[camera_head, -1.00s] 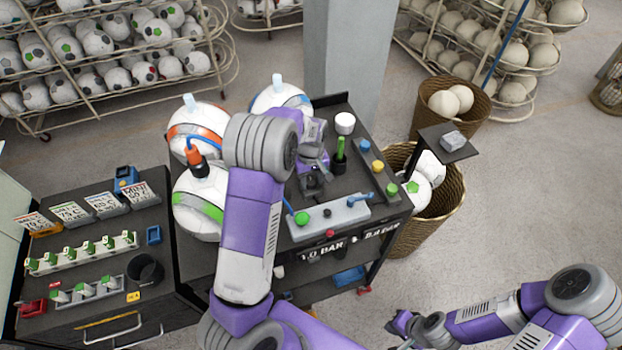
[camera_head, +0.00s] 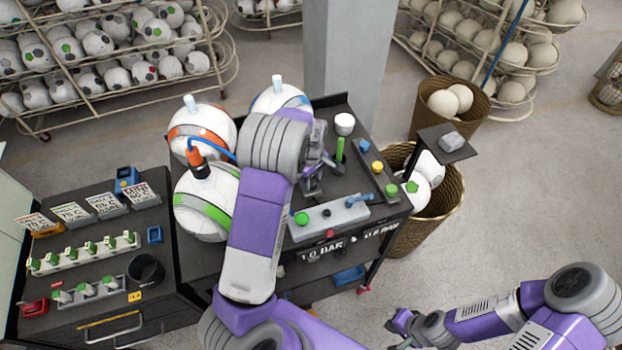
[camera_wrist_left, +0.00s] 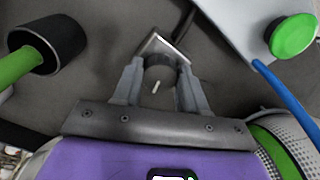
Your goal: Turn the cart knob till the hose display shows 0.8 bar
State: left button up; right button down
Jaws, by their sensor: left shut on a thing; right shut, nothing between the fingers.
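In the left wrist view a dark round knob (camera_wrist_left: 158,76) with a short white mark sits between the fingers of my left gripper (camera_wrist_left: 160,66), which is shut on it. In the head view my left gripper (camera_head: 314,184) is over the dark cart top (camera_head: 335,107), behind the grey panel (camera_head: 332,215); the knob is largely hidden there. A blue hose (camera_head: 222,153) with an orange and black fitting (camera_head: 197,162) runs beside the balls. My right gripper (camera_head: 392,324) is shut and empty, away from the cart.
Near the left gripper stand a green-handled tool (camera_head: 340,150) in a black holder and a green button (camera_head: 302,219). Several balls line the cart's left side. A dark cabinet (camera_head: 165,268) with cards stands left, wicker baskets (camera_head: 398,243) right.

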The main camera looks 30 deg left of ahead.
pick_arm(q)
jog(key=shift+r, duration=0.1)
jog(key=o, duration=1.1)
jog(key=shift+c, duration=0.2)
notch_tip(320, 180, up, 8)
jog(key=shift+f, duration=0.25)
